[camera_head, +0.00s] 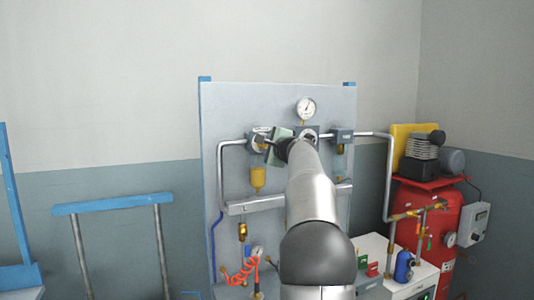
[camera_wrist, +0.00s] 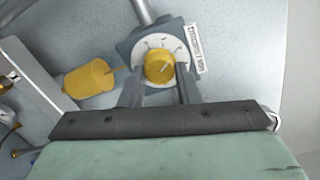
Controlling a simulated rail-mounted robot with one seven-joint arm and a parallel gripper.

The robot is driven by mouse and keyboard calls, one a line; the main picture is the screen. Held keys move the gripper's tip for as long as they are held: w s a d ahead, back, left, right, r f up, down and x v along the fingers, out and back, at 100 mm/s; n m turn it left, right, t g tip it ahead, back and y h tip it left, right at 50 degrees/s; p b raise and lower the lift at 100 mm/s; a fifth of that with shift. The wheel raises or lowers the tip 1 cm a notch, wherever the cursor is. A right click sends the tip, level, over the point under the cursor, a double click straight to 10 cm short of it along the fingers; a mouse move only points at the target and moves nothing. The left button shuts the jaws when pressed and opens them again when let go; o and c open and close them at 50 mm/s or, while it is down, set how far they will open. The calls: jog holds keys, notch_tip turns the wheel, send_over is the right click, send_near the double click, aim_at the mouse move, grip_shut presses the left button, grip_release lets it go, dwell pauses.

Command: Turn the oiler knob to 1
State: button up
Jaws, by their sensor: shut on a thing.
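The oiler knob (camera_wrist: 159,67) is a round yellow knob on a white dial with dark tick marks, set on a blue-grey block (camera_wrist: 127,47). A pale pointer line shows on the knob; the dial numbers are too small to read. My gripper (camera_wrist: 160,82) has its two grey fingers on either side of the knob, shut on it. In the head view my gripper (camera_head: 277,148) is at the left unit on the panel, and the knob is hidden there. The unit's yellow bowl (camera_head: 257,178) hangs below it and also shows in the wrist view (camera_wrist: 89,78).
A white label (camera_wrist: 197,48) sits beside the dial. A pressure gauge (camera_head: 306,108) and another unit (camera_head: 342,137) are on the grey panel (camera_head: 225,105). Pipes run down both sides. A red compressor tank (camera_head: 420,205) stands right; a blue-topped rail (camera_head: 112,203) stands left.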

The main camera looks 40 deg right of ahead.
jog(key=n+b, duration=0.2)
jog(key=n, duration=0.3)
jog(key=shift+h+b, duration=0.3)
jog(key=shift+b, duration=0.1)
jog(key=shift+n, duration=0.3)
jog(key=o, duration=1)
jog(key=shift+c, duration=0.2)
jog(key=shift+r, duration=0.1)
jog(key=b+v, duration=0.6)
jog(key=v, duration=1.1)
jog(key=shift+s+r, duration=0.2)
jog(key=shift+a, duration=0.1)
